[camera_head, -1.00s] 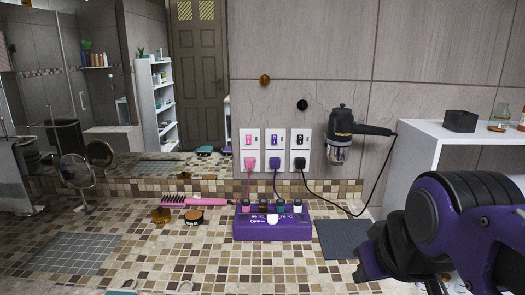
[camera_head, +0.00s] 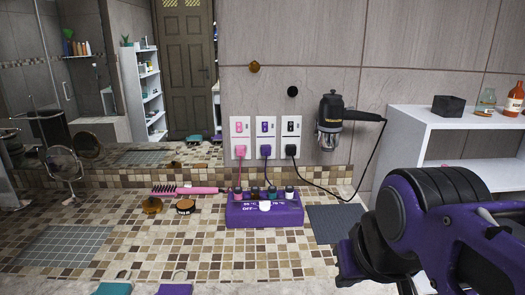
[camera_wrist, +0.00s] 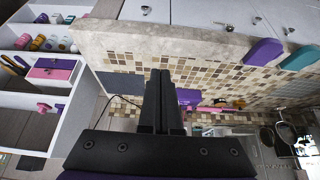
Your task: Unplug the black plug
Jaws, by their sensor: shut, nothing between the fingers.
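The black plug (camera_head: 291,151) sits in the rightmost of three white wall outlets (camera_head: 291,126), below its black switch. A black cord runs from it across the counter and up to the black hair dryer (camera_head: 331,122) on the wall. My gripper (camera_wrist: 160,76) is shut and empty in the wrist view, with the counter beyond its fingertips. In the head view my purple arm fills the lower right, well apart from the plug, and the fingers do not show clearly. I cannot make out the black plug in the wrist view.
Pink (camera_head: 239,152) and purple (camera_head: 265,151) plugs sit in the outlets to the left. A purple box (camera_head: 264,213) with small bottles stands below the outlets. A pink hairbrush (camera_head: 188,190) and a dark mat (camera_head: 338,222) lie beside it. A white shelf (camera_head: 400,150) stands to the right.

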